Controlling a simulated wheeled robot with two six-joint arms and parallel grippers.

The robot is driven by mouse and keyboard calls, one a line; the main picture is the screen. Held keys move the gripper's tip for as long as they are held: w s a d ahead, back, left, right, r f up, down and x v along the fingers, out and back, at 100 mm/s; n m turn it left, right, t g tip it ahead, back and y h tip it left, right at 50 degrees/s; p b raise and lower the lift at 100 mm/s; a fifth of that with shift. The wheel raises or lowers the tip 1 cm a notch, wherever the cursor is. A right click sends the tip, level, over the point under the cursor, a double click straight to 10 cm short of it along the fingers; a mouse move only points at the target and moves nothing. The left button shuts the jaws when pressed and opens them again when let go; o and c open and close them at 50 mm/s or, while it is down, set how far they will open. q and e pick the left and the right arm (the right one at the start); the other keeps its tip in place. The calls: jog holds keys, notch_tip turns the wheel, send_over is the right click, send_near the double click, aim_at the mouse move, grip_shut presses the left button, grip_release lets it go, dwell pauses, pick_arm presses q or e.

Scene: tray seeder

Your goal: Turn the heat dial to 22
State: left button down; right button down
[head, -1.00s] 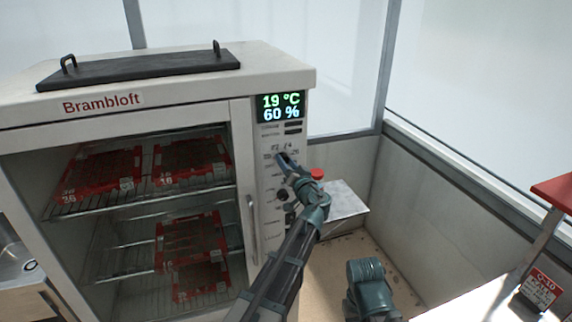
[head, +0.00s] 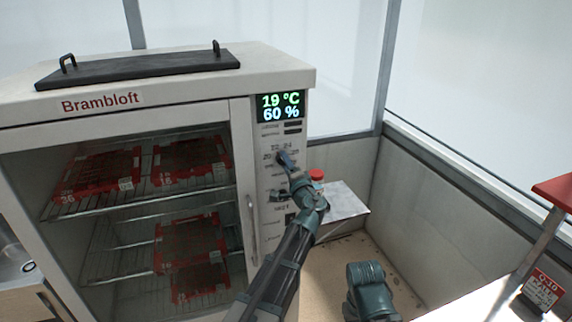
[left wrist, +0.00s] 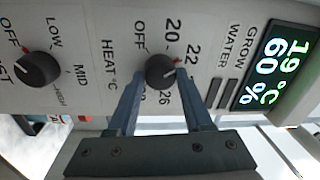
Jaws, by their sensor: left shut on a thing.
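The heat dial (left wrist: 160,72) is a dark round knob on the cabinet's control panel, ringed by OFF, 20, 22 and further numbers. In the left wrist view its red mark points toward 22. My left gripper (left wrist: 160,78) is shut on the dial, one finger on each side. The fingers hide part of the number ring. In the head view my left gripper (head: 284,160) reaches the panel and covers the dial. The display (head: 281,106) reads 19 °C and 60 %. My right gripper is not in view.
A second dial (left wrist: 40,70), marked OFF, LOW and MID, sits on the same panel with its red mark toward OFF. The cabinet door handle (head: 252,230) is left of my arm. Red trays (head: 190,162) sit on racks inside.

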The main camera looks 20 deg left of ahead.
pick_arm(q)
jog(key=shift+m, duration=1)
jog(key=shift+c, duration=1.6)
grip_release()
jog(key=b+v, duration=0.1)
jog(key=v, duration=1.3)
jog(key=shift+a, duration=0.2)
